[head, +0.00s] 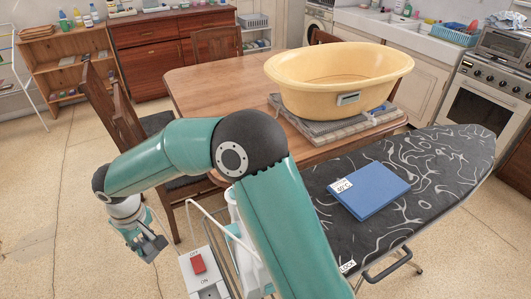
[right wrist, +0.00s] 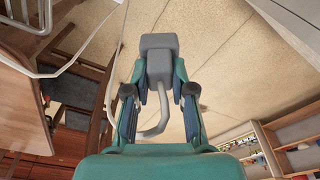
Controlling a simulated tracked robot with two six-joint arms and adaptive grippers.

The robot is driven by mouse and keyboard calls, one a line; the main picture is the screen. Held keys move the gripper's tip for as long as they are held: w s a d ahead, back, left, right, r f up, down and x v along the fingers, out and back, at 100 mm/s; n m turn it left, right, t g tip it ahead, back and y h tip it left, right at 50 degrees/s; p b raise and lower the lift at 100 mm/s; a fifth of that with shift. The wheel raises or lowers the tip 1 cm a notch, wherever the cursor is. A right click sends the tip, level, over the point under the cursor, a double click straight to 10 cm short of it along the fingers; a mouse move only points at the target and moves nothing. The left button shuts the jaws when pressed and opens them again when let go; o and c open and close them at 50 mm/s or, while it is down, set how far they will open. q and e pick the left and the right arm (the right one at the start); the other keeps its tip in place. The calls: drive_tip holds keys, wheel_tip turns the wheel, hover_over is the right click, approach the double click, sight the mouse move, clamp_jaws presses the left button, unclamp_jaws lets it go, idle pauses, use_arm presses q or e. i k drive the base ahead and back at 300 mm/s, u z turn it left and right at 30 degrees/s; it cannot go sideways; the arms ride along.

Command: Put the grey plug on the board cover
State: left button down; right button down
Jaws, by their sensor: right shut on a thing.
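The grey plug (right wrist: 158,58) is held between the fingers of my right gripper (right wrist: 157,92) in the right wrist view, with a short bend of grey cord near it. In the head view my right gripper (head: 146,241) hangs over open floor at the lower left, well left of the ironing board. The plug is too small there to separate clearly from the fingers. The dark board cover (head: 440,152) with white swirls lies on the ironing board at the right; my arm hides part of its near end. My left gripper is not in view.
A folded blue cloth (head: 372,194) lies on the board cover, which is bare toward the far right. A box with a red switch (head: 197,263) stands at the bottom, beside my arm. A wooden table (head: 205,82) with a yellow tub (head: 340,70) and chairs stand behind.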

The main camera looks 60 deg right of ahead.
sight(327, 230)
drive_tip(key=u, duration=0.35)
drive_tip(key=k, duration=1.45)
drive_tip(key=z, duration=0.9)
drive_tip(key=i, duration=1.05)
drive_tip(key=z, duration=0.05)
